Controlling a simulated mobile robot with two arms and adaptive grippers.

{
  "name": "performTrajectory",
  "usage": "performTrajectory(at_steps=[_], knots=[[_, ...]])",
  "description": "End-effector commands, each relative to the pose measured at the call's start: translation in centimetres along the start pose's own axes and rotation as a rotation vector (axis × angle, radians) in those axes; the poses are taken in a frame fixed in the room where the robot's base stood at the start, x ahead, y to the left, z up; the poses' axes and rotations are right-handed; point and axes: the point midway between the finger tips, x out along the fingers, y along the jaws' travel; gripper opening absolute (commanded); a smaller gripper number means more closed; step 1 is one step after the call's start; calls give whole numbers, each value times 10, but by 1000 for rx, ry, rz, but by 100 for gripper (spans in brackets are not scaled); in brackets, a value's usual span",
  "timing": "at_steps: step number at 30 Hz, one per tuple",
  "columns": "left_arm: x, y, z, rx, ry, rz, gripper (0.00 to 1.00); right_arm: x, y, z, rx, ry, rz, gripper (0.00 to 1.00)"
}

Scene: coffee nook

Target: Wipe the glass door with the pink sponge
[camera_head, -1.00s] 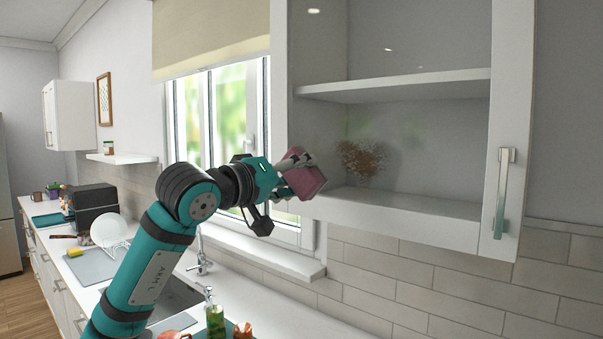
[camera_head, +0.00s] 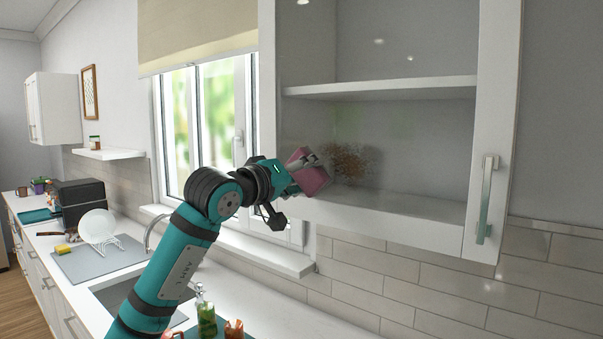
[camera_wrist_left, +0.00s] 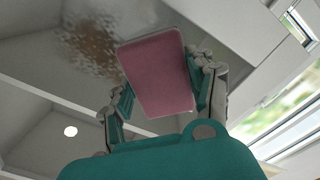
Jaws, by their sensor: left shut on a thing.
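The pink sponge (camera_head: 309,172) is held by my left gripper (camera_head: 300,168), which is shut on it. In the left wrist view the sponge (camera_wrist_left: 157,73) sits between the two fingers of the left gripper (camera_wrist_left: 160,85). The glass door (camera_head: 400,150) of the white wall cabinet has a brown speckled smudge (camera_head: 352,163) low on its left side. The sponge is just left of the smudge; I cannot tell whether it touches the glass. The smudge also shows in the left wrist view (camera_wrist_left: 92,48), left of the sponge. My right gripper is not in view.
The door's handle (camera_head: 487,200) is on its right frame. A window (camera_head: 205,130) is left of the cabinet. Below are the counter, a sink (camera_head: 120,292), a green soap bottle (camera_head: 206,315), a dish rack with a plate (camera_head: 98,228) and a yellow sponge (camera_head: 62,249).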

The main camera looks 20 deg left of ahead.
Motion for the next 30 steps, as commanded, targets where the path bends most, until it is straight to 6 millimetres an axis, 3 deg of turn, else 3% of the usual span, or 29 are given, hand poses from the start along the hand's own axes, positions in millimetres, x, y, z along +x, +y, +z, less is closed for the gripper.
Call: performTrajectory(at_steps=[30], knots=[[13, 0, 0, -2, -1, 0, 30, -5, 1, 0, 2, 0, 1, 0]])
